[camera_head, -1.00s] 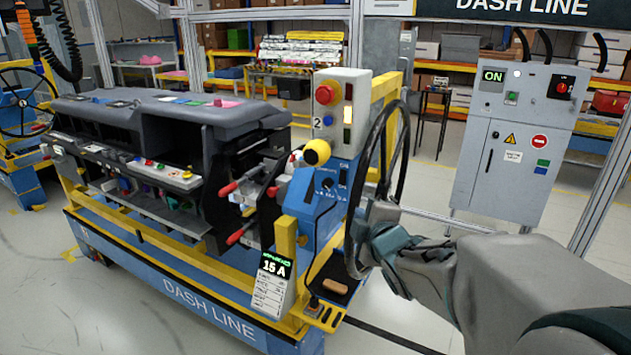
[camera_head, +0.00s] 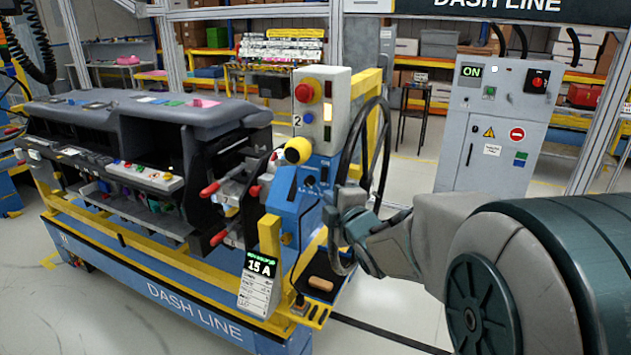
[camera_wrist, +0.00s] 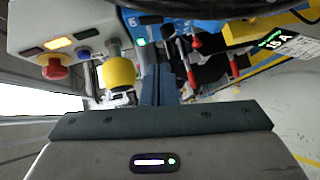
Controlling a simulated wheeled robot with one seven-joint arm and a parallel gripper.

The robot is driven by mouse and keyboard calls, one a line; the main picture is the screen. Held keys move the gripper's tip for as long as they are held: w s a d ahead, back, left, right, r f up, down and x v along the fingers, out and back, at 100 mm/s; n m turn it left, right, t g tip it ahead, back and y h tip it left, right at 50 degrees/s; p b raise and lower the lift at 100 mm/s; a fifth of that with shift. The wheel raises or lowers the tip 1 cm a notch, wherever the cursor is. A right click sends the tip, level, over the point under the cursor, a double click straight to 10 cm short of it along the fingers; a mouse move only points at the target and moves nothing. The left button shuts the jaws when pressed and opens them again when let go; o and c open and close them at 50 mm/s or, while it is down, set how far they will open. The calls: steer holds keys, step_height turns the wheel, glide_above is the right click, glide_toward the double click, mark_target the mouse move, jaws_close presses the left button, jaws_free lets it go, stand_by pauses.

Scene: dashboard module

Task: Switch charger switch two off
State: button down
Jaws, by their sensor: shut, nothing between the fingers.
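A grey control box marked "2" (camera_head: 324,110) stands at the right end of the dashboard fixture, with a red mushroom button (camera_head: 306,91), a blue button and a lit lamp. A yellow round knob (camera_head: 298,150) sits just below it, above a blue box (camera_head: 293,205). I cannot tell which control is charger switch two. My gripper (camera_head: 332,215) is right of the blue box, partly behind a black hose loop. In the wrist view my gripper (camera_wrist: 165,75) is shut and empty, pointing at the blue panel beside the yellow knob (camera_wrist: 118,73). Contact cannot be told.
Red-handled levers (camera_head: 218,238) stick out left of the blue box. A "15 A" sign (camera_head: 258,275) stands below. A grey cabinet (camera_head: 490,130) showing "ON" stands behind right, with open floor before it.

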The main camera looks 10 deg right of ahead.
steer(key=p, duration=0.1)
glide_toward(321, 179)
steer(key=w+a, duration=0.3)
steer(key=shift+w+d+f+p, duration=0.25)
steer(key=shift+w+d+p, duration=0.45)
steer(key=shift+w+d, duration=0.5)
steer(key=shift+w+a+f+b, duration=0.1)
steer(key=shift+w+a+b, duration=0.05)
steer(key=shift+b, duration=0.15)
